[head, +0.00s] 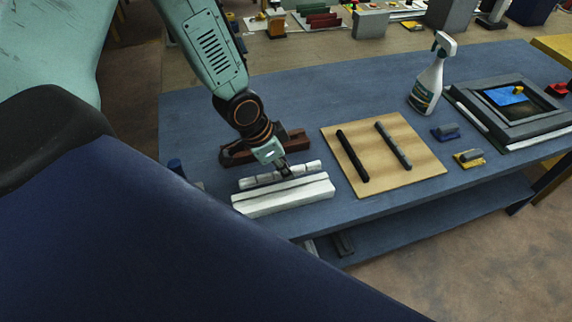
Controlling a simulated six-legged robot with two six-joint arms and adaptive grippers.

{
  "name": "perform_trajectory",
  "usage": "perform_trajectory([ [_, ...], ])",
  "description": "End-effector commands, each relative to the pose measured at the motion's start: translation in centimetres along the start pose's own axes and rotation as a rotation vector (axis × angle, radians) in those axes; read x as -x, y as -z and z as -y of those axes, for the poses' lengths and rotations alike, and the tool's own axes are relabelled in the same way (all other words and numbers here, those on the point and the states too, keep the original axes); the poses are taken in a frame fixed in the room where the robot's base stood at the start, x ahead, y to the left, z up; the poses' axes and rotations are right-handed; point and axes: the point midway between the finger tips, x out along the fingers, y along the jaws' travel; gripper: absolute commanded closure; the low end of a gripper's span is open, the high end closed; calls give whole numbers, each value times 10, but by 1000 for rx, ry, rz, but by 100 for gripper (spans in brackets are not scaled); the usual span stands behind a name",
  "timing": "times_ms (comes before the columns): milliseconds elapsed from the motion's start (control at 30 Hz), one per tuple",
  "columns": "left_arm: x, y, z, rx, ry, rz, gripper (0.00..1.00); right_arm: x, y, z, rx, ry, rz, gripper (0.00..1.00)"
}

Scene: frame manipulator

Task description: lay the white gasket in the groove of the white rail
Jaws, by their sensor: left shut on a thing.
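The white rail (284,198) lies near the front left edge of the blue table, with a dark groove line along it. The white gasket (262,180) is a pale, slim bar just behind the rail and roughly parallel to it. My left gripper (286,171) points down and is shut on the gasket near its middle, its fingers hiding part of it. The gasket appears apart from the groove, on the rail's far side; I cannot tell its height above the table. My right gripper is not in view.
A dark red-brown rail (236,156) lies behind the gasket. To the right is a wooden board (408,174) with a black strip (351,155) and a grey strip (393,145). A spray bottle (428,85) stands farther back. A grey frame (484,123) lies at the right.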

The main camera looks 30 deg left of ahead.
Motion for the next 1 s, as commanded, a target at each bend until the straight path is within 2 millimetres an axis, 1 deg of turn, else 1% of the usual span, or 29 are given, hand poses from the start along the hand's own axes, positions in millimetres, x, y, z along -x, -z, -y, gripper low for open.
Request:
perform_trajectory([
  [33, -8, -3, 0, -1, 1, 0, 100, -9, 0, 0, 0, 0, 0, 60],
  [367, -34, -12, 3, -4, 1, -1, 100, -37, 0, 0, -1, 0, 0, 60],
  [700, -56, -22, 3, -2, 1, 0, 100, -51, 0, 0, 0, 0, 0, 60],
  [1000, -59, -23, 3, -2, 1, 0, 100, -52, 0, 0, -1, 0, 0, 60],
])
